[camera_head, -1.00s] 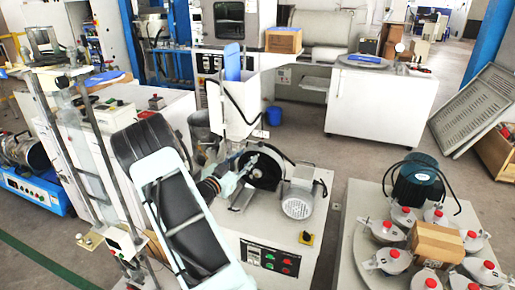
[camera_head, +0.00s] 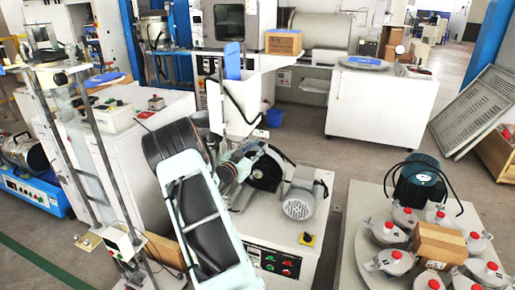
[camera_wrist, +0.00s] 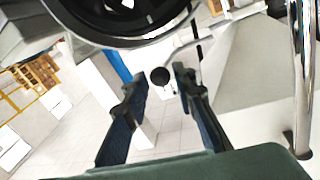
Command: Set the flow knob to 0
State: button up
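A small round black knob (camera_wrist: 160,76) shows in the wrist view, between and beyond the fingertips, on a thin stem. I cannot read any scale on it or confirm that it is the flow knob. My gripper (camera_wrist: 159,88) is open, with a clear gap between its two dark fingers and nothing held. In the head view my gripper (camera_head: 236,163) is at the abrasion machine (camera_head: 285,243), left of its black wheel (camera_head: 265,169). My arm hides part of this machine, and the knob cannot be made out there.
A large dark wheel (camera_wrist: 120,15) fills the top of the wrist view, close to the fingers. A shiny metal post (camera_wrist: 301,80) stands at the right. A motor (camera_head: 299,200) sits right of the black wheel. A table with red-capped pots (camera_head: 390,262) stands at the right.

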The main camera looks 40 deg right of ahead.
grip_shut()
jog(key=shift+w, duration=0.1)
jog(key=shift+w+a+b, duration=0.2)
jog(key=shift+w+a, duration=0.15)
jog(key=shift+w, duration=0.25)
jog(key=shift+w+a+b, duration=0.15)
jog(key=shift+w+a, duration=0.15)
jog(key=shift+w, duration=0.3)
jog(key=shift+o, duration=2.2)
grip_release()
jog(key=v, duration=1.2)
